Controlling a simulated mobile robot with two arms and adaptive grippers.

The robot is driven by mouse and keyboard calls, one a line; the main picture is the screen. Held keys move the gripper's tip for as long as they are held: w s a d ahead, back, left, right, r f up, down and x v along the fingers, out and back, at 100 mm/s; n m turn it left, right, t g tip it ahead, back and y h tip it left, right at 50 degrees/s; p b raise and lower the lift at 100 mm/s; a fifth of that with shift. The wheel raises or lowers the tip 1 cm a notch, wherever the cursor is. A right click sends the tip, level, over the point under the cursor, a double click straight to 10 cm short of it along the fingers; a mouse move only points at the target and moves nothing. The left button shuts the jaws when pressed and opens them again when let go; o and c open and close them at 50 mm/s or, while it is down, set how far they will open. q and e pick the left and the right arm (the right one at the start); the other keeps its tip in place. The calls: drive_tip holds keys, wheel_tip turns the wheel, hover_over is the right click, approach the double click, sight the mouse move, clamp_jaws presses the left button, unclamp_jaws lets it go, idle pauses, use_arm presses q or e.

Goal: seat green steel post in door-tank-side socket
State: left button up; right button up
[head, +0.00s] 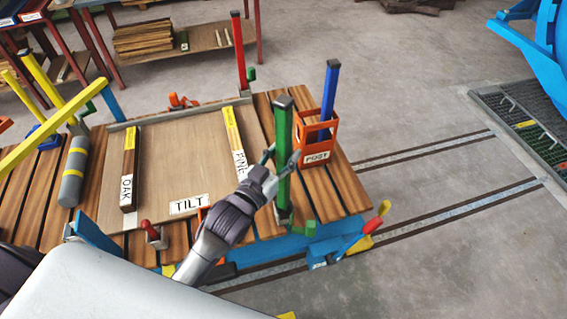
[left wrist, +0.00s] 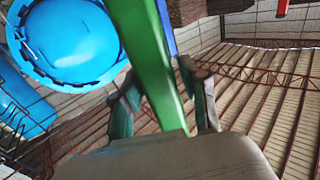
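The green steel post (head: 283,130) stands roughly upright at the near right corner of the wooden-decked cart, with a grey cap on top. Its lower end is close to a corner fitting with a green handle (head: 310,228); I cannot tell whether it is inside the socket. My left gripper (head: 283,158) has its fingers around the post's middle and appears shut on it. In the left wrist view the post (left wrist: 150,60) runs between the fingers (left wrist: 165,105). My right gripper is not in view.
An orange POST box (head: 318,140) holding a blue post (head: 329,90) is just right of the green post. A red post (head: 239,55) stands at the far side. The TILT board (head: 180,160) carries OAK and PINE strips.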

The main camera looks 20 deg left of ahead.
use_arm(q)
clamp_jaws()
drive_tip(key=shift+r, duration=0.1)
